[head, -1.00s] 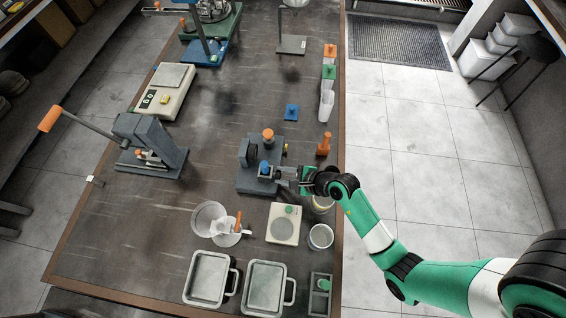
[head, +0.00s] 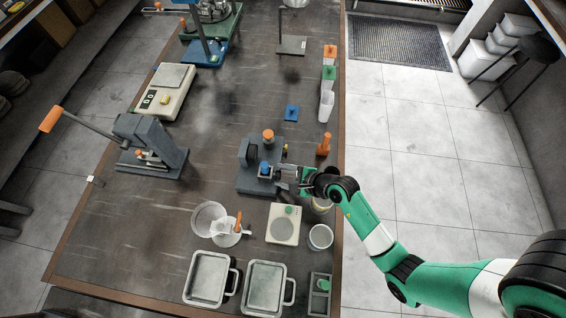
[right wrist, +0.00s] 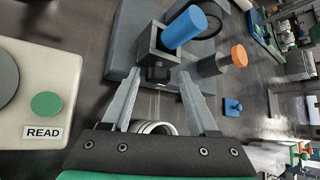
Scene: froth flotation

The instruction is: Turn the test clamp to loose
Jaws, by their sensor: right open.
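A dark grey bench device (head: 256,178) stands mid-table. It carries a small clamp block with a blue cylinder on top (head: 265,169) and an orange-capped post (head: 268,135) behind. I cannot tell which of its parts is the test clamp. My right gripper (head: 284,180) is at the device's right side, low over the table. In the right wrist view its two fingers (right wrist: 160,82) are spread, with a black knob (right wrist: 158,73) on the grey block (right wrist: 162,50) between their tips. I see no contact. The blue cylinder (right wrist: 185,29) stands just beyond. My left gripper is not in view.
A cream plate unit with a green button (head: 284,223), marked READ in the wrist view, lies in front of the device. A round tub (head: 320,237) stands near the right table edge. An orange-topped handle (head: 323,145) stands behind my gripper.

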